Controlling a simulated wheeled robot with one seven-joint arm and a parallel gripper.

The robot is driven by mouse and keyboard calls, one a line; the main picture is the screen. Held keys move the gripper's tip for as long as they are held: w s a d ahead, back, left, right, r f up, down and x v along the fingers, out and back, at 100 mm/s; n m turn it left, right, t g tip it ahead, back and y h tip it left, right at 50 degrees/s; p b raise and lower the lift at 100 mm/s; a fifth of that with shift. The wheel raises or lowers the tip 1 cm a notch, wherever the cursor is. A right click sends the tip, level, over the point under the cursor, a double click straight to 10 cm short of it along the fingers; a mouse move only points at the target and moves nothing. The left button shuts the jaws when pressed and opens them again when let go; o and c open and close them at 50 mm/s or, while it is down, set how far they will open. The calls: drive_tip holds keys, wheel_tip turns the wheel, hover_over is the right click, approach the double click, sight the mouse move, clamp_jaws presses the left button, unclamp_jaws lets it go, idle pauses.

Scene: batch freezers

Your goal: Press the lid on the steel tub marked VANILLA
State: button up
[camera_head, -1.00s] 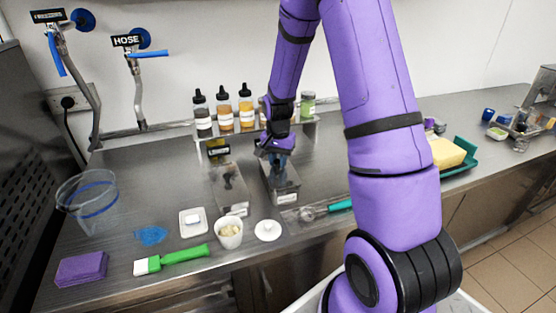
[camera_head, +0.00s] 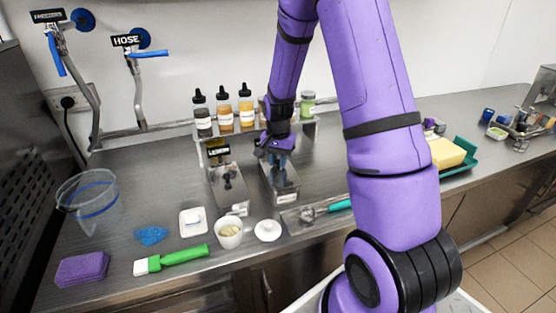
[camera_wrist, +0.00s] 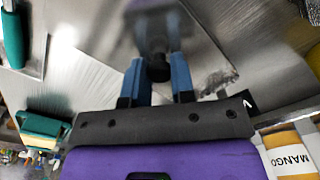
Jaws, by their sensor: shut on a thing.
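A steel tub (camera_head: 286,196) stands on the counter under my gripper (camera_head: 279,158). The print on its front label is too small to read. In the wrist view, the two blue fingers of my gripper (camera_wrist: 156,70) are shut on the black knob (camera_wrist: 158,72) of a steel lid (camera_wrist: 105,62). In the head view the lid is at the tub's top, partly hidden by my gripper; I cannot tell whether it is fully seated. A black card behind my gripper shows only part of a letter, perhaps a V.
A second steel tub (camera_head: 229,192) with a dark knob stands close on the left, a LEMON card (camera_head: 218,151) behind it. Sauce bottles (camera_head: 225,112) line the back.

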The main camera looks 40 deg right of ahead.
drive_tip(key=shift+f, duration=0.15)
idle(0.6)
drive_tip(key=o, duration=1.5)
drive_tip(key=shift+c, duration=0.2)
drive_tip(key=shift+r, duration=3.5)
clamp_jaws()
drive_tip(key=shift+f, duration=2.6)
